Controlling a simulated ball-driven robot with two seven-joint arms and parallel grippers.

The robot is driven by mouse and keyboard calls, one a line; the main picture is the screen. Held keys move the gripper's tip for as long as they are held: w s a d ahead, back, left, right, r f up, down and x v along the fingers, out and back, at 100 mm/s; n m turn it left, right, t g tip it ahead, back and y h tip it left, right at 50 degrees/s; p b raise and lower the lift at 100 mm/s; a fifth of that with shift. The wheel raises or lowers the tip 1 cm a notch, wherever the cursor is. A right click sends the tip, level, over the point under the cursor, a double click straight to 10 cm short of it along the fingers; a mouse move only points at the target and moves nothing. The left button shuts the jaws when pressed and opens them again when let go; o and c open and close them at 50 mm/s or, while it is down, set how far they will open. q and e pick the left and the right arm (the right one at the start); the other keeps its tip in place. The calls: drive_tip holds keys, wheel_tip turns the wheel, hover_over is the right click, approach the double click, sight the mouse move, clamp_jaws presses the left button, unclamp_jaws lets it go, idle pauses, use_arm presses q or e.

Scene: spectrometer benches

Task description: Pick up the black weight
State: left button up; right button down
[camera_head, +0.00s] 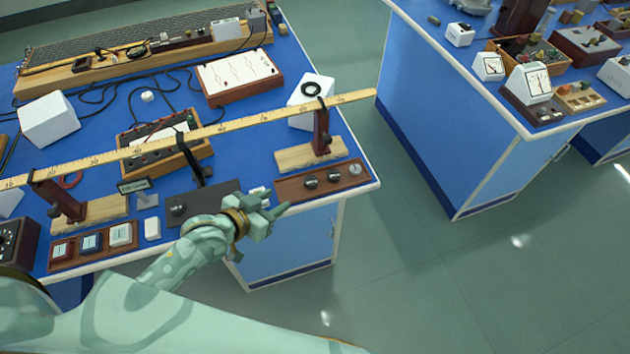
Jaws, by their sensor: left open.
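A brown wooden block (290,191) lies at the front right corner of the near blue bench. Small weights sit in a row on it: a dark one (311,182), another dark one (334,177) and a paler, silvery one (355,170). Which dark one is the black weight, I cannot tell for sure. My left gripper (275,201) is open, at the block's left end by the front edge. Its fingers point right, and I see nothing between them. It is apart from the weights. My right gripper is not in view.
A long wooden ruler (240,123) spans the bench above, on two brown stands, the right one (322,132) just behind the weights. A dark plate (222,190) lies left of the block. Open floor (400,250) separates the second bench.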

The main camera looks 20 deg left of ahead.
use_arm(q)
drive_tip(key=b, duration=0.3)
approach(310, 181)
drive_tip(key=x, duration=0.4)
drive_tip(key=b+x, duration=0.2)
drive_tip(key=x, duration=0.3)
drive_tip(key=shift+w+f, duration=0.1)
drive_tip(key=shift+w, duration=0.05)
drive_tip(key=c, duration=0.7)
